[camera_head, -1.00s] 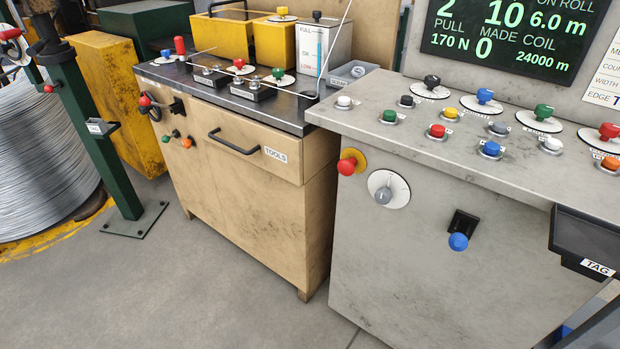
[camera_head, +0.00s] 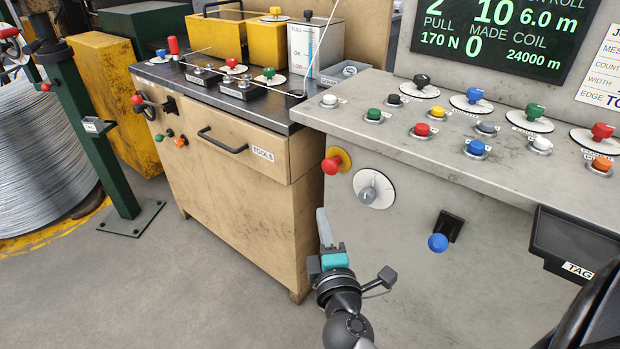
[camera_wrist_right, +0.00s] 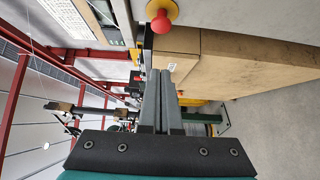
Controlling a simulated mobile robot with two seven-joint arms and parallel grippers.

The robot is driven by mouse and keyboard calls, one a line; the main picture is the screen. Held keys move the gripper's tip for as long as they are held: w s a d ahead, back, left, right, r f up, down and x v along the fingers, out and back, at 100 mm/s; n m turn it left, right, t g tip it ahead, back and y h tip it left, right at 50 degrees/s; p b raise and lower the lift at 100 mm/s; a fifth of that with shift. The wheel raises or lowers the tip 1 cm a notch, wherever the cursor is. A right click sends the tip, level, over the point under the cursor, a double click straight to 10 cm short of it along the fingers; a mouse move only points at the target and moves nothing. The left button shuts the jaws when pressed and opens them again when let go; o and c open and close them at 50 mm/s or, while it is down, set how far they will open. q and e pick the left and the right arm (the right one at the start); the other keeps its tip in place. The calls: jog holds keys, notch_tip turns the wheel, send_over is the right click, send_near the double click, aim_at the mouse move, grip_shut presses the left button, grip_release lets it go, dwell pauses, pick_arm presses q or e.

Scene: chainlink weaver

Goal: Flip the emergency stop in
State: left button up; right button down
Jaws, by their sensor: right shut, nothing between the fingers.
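The emergency stop is a red mushroom button (camera_head: 331,165) on a yellow round plate, on the front of the grey console at its left edge. It also shows in the right wrist view as a red knob on a yellow disc (camera_wrist_right: 162,13), at the top. My right gripper (camera_head: 322,212) is below and slightly left of the button in the head view, pointing up and apart from it. In the right wrist view its fingers (camera_wrist_right: 160,78) are together, with nothing between them. My left gripper is not in view.
A round selector dial (camera_head: 368,194) sits right of the button on the console front. A blue-knobbed lever (camera_head: 438,242) is further right, and a black tag tray (camera_head: 575,245) juts out at the right. A tan tool cabinet (camera_head: 235,190) stands close on the left.

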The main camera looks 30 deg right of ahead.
jog(key=p, duration=0.1)
send_near(324, 167)
jog(key=w+a, duration=0.2)
jog(key=w, duration=0.2)
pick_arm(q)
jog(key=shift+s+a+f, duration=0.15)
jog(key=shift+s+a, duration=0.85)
pick_arm(e)
jog(key=shift+w+d, duration=0.3)
jog(key=shift+d, duration=0.4)
jog(key=shift+w+d, duration=0.25)
jog(key=shift+d, duration=0.4)
jog(key=shift+w+d, duration=0.3)
jog(key=shift+d, duration=0.4)
